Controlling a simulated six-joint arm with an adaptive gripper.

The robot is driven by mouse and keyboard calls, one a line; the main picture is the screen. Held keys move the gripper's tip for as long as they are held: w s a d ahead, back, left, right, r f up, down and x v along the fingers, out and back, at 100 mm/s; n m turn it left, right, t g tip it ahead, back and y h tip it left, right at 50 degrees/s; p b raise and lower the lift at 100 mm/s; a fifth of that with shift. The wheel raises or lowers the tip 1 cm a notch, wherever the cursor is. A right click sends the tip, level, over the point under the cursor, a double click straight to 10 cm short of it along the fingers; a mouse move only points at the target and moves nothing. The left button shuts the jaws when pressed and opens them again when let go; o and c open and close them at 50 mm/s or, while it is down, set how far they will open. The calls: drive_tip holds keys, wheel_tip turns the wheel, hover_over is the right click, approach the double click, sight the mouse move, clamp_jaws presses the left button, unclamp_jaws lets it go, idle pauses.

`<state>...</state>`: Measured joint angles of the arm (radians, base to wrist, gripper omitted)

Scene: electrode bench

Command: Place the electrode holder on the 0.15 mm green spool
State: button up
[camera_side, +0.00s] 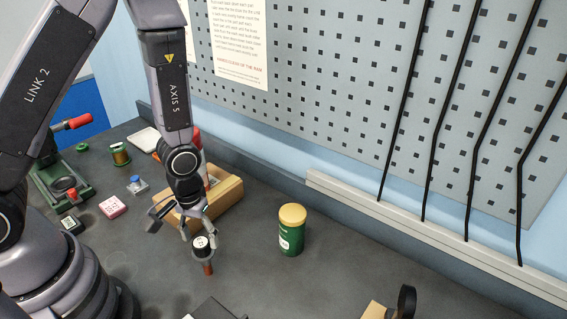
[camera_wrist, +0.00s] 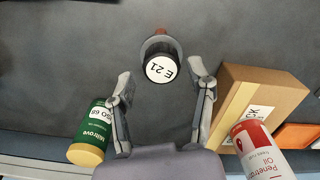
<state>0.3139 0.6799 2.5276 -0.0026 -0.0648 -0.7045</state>
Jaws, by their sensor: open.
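The electrode holder (camera_side: 204,254), a dark cylinder with a white top and a reddish-brown lower end, stands roughly upright on the bench below my gripper (camera_side: 198,232). In the wrist view its white top (camera_wrist: 160,69) reads "E 21". A green spool with a copper-coloured winding (camera_side: 120,154) stands at the back left. A smaller green round piece (camera_side: 82,147) lies left of it. No 0.15 mm marking is readable.
A green jar with a yellow lid (camera_side: 292,230) stands right of the holder. A cardboard box (camera_wrist: 258,98) and a red-and-white can (camera_wrist: 258,148) are close by my gripper. A pink block (camera_side: 113,207), a small blue-topped piece (camera_side: 137,185) and a green clamp (camera_side: 62,185) are at left.

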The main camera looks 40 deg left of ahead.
sight(204, 254)
drive_tip(key=shift+f, duration=3.05)
drive_tip(key=c, duration=0.8)
